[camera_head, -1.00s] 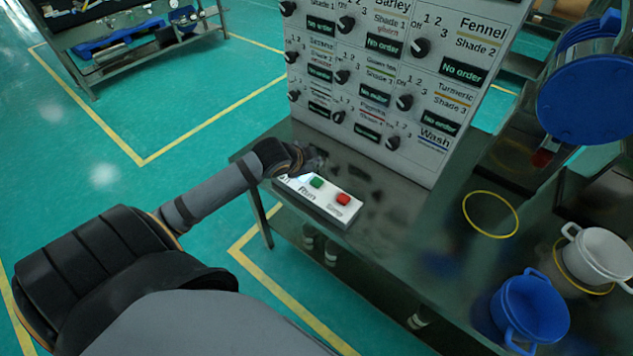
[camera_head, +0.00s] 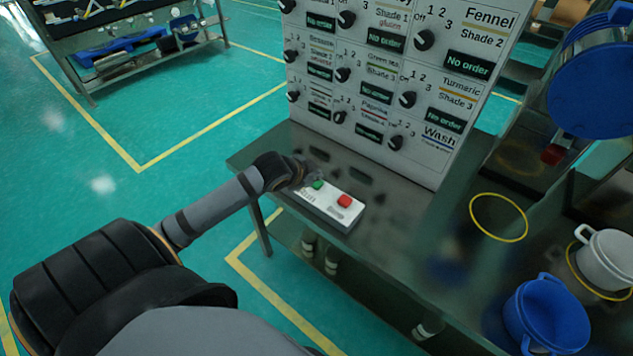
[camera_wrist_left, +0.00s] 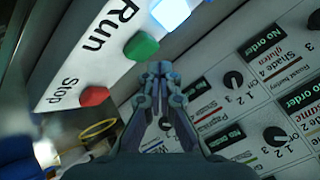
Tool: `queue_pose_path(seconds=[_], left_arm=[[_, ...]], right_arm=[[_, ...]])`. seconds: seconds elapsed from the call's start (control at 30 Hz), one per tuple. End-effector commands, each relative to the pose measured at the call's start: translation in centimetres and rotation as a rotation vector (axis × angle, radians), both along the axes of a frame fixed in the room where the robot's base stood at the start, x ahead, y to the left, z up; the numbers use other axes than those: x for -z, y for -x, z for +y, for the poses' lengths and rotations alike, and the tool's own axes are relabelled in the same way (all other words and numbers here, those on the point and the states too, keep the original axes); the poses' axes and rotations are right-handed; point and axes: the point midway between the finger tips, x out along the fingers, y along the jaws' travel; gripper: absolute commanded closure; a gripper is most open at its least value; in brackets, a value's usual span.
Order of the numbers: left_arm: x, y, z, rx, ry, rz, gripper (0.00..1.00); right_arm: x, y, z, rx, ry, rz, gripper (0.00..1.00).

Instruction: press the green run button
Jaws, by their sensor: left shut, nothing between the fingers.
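The green run button (camera_head: 318,185) sits on a white control box (camera_head: 322,208) on the metal table, beside a red stop button (camera_head: 344,200). In the left wrist view the green button (camera_wrist_left: 142,46) lies just beyond my shut fingertips, near the printed word Run. The red button (camera_wrist_left: 94,96) is to its lower left. My left gripper (camera_head: 312,174) is shut and empty, close over the green button and partly hiding that end of the box. In the left wrist view its fingertips (camera_wrist_left: 159,68) overlap the button's lower right edge; I cannot tell if they touch it. My right gripper is not in view.
A tall panel with knobs and order displays (camera_head: 400,80) stands behind the box. A brightly lit pale square (camera_wrist_left: 170,12) shows on the box. A blue pot (camera_head: 546,315) and a white pot (camera_head: 606,258) stand at right, near a yellow ring (camera_head: 498,217).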

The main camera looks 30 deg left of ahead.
Motion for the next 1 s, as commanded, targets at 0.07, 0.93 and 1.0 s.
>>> queue_pose_path(seconds=[0.07, 0.93, 1.0], left_arm=[[0.0, 0.0, 0.0, 0.0, 0.0, 0.0, 1.0], [0.55, 0.01, -0.02, 0.0, 0.001, 0.001, 1.0], [0.81, 0.02, -0.03, 0.0, 0.001, 0.001, 1.0]], right_arm=[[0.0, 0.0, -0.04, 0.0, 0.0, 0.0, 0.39], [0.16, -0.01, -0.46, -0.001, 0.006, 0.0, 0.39], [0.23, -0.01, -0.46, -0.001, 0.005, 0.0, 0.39]])
